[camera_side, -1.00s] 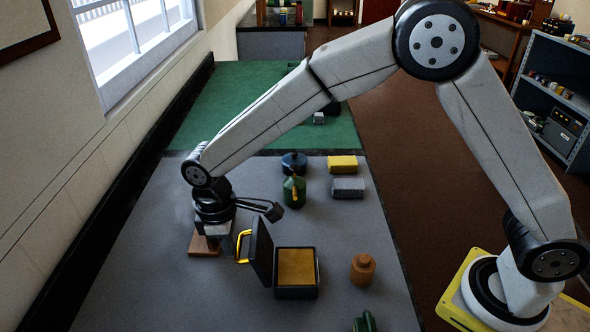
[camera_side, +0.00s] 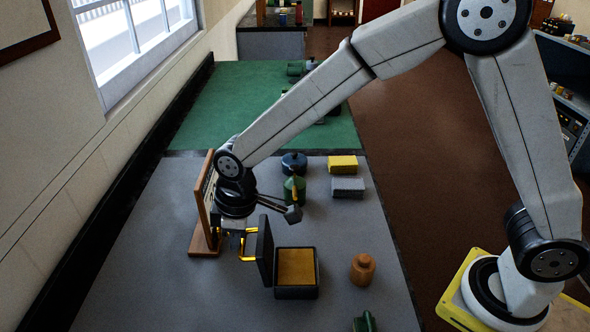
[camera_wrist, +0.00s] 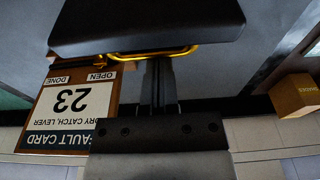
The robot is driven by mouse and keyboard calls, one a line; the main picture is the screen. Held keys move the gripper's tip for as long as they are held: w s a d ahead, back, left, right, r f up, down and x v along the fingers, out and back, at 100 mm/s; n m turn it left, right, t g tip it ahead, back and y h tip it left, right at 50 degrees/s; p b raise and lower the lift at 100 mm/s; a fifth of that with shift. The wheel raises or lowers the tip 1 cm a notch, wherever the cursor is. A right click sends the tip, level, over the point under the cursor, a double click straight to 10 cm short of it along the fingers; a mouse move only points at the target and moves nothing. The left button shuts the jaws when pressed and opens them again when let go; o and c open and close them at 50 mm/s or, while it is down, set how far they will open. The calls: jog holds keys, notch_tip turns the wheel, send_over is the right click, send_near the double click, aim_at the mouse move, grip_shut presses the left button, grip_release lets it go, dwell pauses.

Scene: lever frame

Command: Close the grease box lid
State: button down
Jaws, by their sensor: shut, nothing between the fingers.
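The grease box (camera_side: 297,292) is a dark open box with an orange-yellow inside, on the grey bench top. Its dark lid (camera_side: 265,250) stands about upright at the box's left side in the side view. A yellow handle (camera_side: 247,259) sticks out leftward from the lid. My gripper (camera_side: 238,247) is shut and empty at the lid's left, close to the handle. In the wrist view the lid (camera_wrist: 150,25) fills the top, and my fingers (camera_wrist: 159,75) reach up to the handle (camera_wrist: 155,54). I cannot tell whether they touch.
A wooden stand with a fault card (camera_wrist: 72,100) is close by on the left. A brown cylinder (camera_side: 363,270) stands right of the box. A green can (camera_side: 294,190), a blue pot (camera_side: 294,163), a yellow block (camera_side: 342,164) and a grey block (camera_side: 347,187) stand behind.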

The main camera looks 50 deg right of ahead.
aim_at(259, 236)
jog(key=shift+s+d+r+t+y, duration=0.6)
jog(key=shift+s+d, duration=0.05)
jog(key=shift+s+d+r, duration=0.25)
jog(key=shift+s+d, duration=0.3)
jog(key=shift+s+d+r, duration=0.2)
jog(key=shift+s+d, duration=1.2)
jog(key=shift+s+d+f, duration=0.35)
jog(key=shift+s+d, duration=0.35)
jog(key=shift+s+d+f, duration=0.35)
jog(key=shift+s+d, duration=0.3)
jog(key=shift+s+d+f, duration=0.35)
jog(key=shift+s+d, duration=0.35)
jog(key=shift+r, duration=0.1)
jog(key=v, duration=0.7)
jog(key=shift+r, duration=0.25)
jog(key=shift+d, duration=0.2)
